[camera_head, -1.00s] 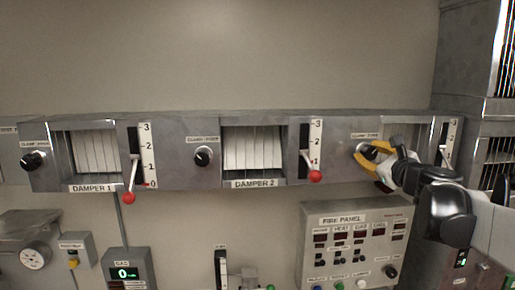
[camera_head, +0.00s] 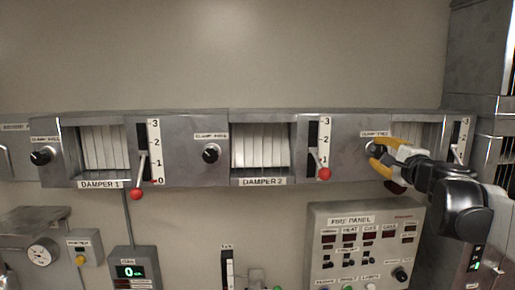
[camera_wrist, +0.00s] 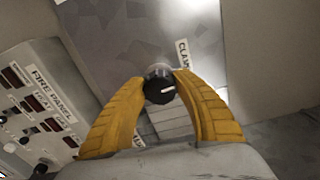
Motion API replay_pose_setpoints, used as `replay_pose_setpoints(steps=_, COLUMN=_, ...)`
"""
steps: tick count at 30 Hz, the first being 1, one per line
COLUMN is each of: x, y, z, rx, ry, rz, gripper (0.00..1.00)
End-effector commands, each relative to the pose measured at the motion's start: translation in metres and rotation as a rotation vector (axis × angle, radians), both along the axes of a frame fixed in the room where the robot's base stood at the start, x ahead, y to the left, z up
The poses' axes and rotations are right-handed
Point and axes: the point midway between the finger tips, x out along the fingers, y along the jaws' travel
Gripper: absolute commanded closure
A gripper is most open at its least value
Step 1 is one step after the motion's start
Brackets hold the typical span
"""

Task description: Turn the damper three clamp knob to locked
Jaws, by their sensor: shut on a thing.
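The third clamp knob is a round black knob with a white pointer line, seen in the wrist view (camera_wrist: 159,88) between my fingertips. In the head view the knob (camera_head: 371,149) is partly hidden behind my gripper, under a small clamp label (camera_head: 375,134). My gripper (camera_head: 376,156) has yellow fingers and is shut on the knob from both sides; it also shows in the wrist view (camera_wrist: 160,82). The damper three opening (camera_head: 412,133) is right of the knob, partly covered by my arm.
The damper 2 lever (camera_head: 323,172) with a red ball stands left of my gripper. The fire panel (camera_head: 362,245) juts out below. A second clamp knob (camera_head: 211,153) and the damper 1 lever (camera_head: 137,193) are farther left. A metal cabinet (camera_head: 480,75) stands at the right.

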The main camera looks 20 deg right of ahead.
Motion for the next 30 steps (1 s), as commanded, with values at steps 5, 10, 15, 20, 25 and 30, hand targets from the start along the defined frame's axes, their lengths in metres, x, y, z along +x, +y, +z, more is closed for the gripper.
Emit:
replay_pose_setpoints(steps=5, x=0.0001, y=-0.0001, z=-0.0006, rx=-0.159, ry=0.038, rz=0.0, gripper=0.97)
replay_pose_setpoints(steps=10, x=0.0, y=0.0, z=-0.0005, rx=-0.313, ry=0.075, rz=0.0, gripper=0.97)
replay_pose_setpoints(steps=15, x=0.0, y=-0.0001, z=-0.0003, rx=-0.451, ry=0.108, rz=0.0, gripper=0.97)
replay_pose_setpoints(steps=20, x=0.0001, y=-0.0001, z=0.0, rx=-0.556, ry=0.134, rz=0.0, gripper=0.97)
replay_pose_setpoints(steps=25, x=0.0001, y=-0.0001, z=0.0002, rx=-0.635, ry=0.152, rz=0.0, gripper=0.97)
replay_pose_setpoints(steps=30, x=0.0001, y=-0.0002, z=0.0003, rx=-0.682, ry=0.163, rz=0.0, gripper=0.97)
